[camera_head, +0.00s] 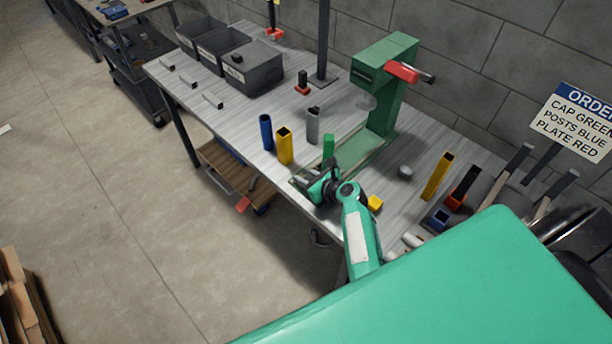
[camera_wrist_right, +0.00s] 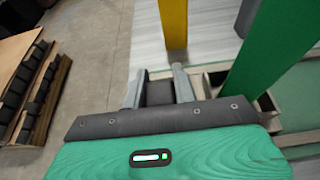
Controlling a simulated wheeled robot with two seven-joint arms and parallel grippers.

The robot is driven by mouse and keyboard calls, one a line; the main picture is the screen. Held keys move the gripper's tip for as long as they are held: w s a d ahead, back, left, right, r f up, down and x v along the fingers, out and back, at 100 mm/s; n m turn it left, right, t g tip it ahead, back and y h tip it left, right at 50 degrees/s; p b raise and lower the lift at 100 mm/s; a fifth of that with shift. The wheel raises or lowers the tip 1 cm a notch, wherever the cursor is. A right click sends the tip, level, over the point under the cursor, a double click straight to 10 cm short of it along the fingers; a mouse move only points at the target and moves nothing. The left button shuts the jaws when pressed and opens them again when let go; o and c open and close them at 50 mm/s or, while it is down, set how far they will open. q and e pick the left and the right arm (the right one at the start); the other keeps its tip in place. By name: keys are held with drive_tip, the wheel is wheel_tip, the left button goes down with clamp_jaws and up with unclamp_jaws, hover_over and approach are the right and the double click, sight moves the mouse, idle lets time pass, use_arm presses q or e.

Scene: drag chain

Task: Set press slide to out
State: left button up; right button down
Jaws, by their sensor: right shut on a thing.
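The green press (camera_head: 388,95) stands on the metal table, with a red-handled lever (camera_head: 402,72) at its top. Its flat green base (camera_head: 362,158) extends towards the front edge of the table. My right gripper (camera_head: 312,190) is low at the front end of this base. In the right wrist view its two grey fingers (camera_wrist_right: 158,90) are closed about a dark block, which I take to be the press slide's handle. A green upright post (camera_head: 328,146) stands just behind the gripper; it also shows in the right wrist view (camera_wrist_right: 270,45). The gripper hides much of the slide.
Blue (camera_head: 266,132), yellow (camera_head: 284,146) and grey (camera_head: 312,126) posts stand left of the press. A yellow block (camera_head: 375,203) lies right of the gripper. Grey bins (camera_head: 252,68) stand at the back left.

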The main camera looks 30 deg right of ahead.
drive_tip(key=c, duration=1.4)
unclamp_jaws()
drive_tip(key=shift+a+f, duration=0.1)
drive_tip(key=shift+a, duration=0.15)
drive_tip(key=shift+o, duration=1.4)
drive_tip(key=shift+s, duration=0.1)
drive_tip(key=shift+a, duration=0.1)
drive_tip(key=shift+s+d+r, duration=0.2)
drive_tip(key=shift+s+d, duration=0.1)
drive_tip(key=shift+s, duration=0.1)
drive_tip(key=b+v, duration=0.1)
drive_tip(key=v, duration=1.2)
drive_tip(key=shift+b, duration=0.35)
drive_tip(key=shift+a+r, duration=0.1)
drive_tip(key=shift+a, duration=0.05)
